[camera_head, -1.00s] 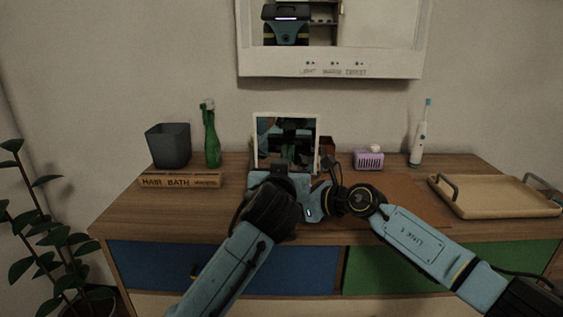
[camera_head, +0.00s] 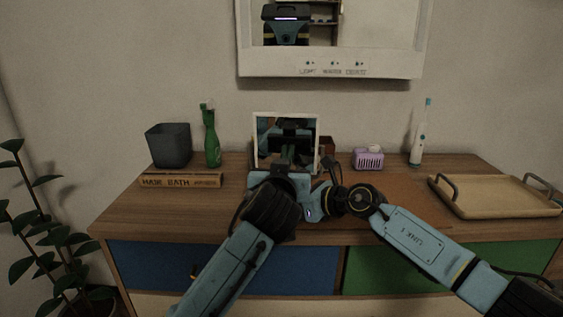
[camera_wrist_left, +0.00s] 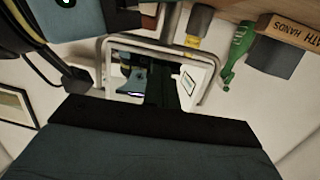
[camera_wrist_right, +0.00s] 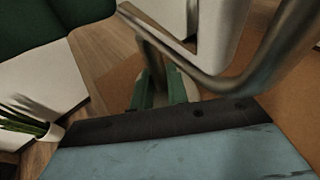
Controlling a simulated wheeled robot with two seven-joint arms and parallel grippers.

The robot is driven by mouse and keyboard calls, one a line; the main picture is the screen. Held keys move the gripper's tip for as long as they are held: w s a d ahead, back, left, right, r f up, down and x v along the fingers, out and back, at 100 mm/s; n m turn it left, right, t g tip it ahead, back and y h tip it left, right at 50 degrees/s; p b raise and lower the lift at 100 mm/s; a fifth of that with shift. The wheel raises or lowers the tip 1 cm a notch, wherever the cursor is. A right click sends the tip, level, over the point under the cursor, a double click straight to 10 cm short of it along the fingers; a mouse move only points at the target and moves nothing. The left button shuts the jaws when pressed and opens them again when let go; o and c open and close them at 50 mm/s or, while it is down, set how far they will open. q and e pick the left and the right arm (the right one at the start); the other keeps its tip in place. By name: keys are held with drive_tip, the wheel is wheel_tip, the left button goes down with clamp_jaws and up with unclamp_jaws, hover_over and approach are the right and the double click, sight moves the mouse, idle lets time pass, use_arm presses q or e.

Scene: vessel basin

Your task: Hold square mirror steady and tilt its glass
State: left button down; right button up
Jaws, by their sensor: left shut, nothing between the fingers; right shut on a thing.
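The square mirror (camera_head: 256,142) stands on the dresser top, with a pale frame and my own arms reflected in its glass (camera_head: 301,127). My left gripper (camera_wrist_left: 162,88) is shut with nothing between its fingers; its tips are in front of the glass, and whether they touch it I cannot tell. My right gripper (camera_wrist_right: 157,88) is shut on the mirror's metal stand (camera_wrist_right: 190,72), low down. In the head view my arms hide the mirror's lower part and the right fingertips.
A dark cup (camera_head: 168,147), a green bottle (camera_head: 211,140) and a lettered wooden block (camera_head: 180,181) are to the left. A purple basket (camera_head: 368,160), a toothbrush (camera_head: 418,145) and a wooden tray (camera_head: 494,197) are to the right. A cabinet (camera_head: 330,66) hangs above.

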use_arm(q)
drive_tip(key=shift+w+d, duration=0.1)
drive_tip(key=shift+w, duration=0.95)
drive_tip(key=shift+s, duration=0.1)
drive_tip(key=shift+s+a, duration=0.15)
drive_tip(key=shift+s, duration=1.3)
drive_tip(key=shift+s+a, duration=0.15)
drive_tip(key=shift+s, duration=1.3)
use_arm(e)
drive_tip(key=o, duration=0.8)
drive_tip(key=shift+o, duration=0.2)
drive_tip(key=shift+s+d, duration=0.1)
drive_tip(key=shift+d, duration=0.05)
drive_tip(key=v, duration=1.1)
drive_tip(key=shift+s+d+r, duration=0.2)
drive_tip(key=shift+s+r, duration=0.05)
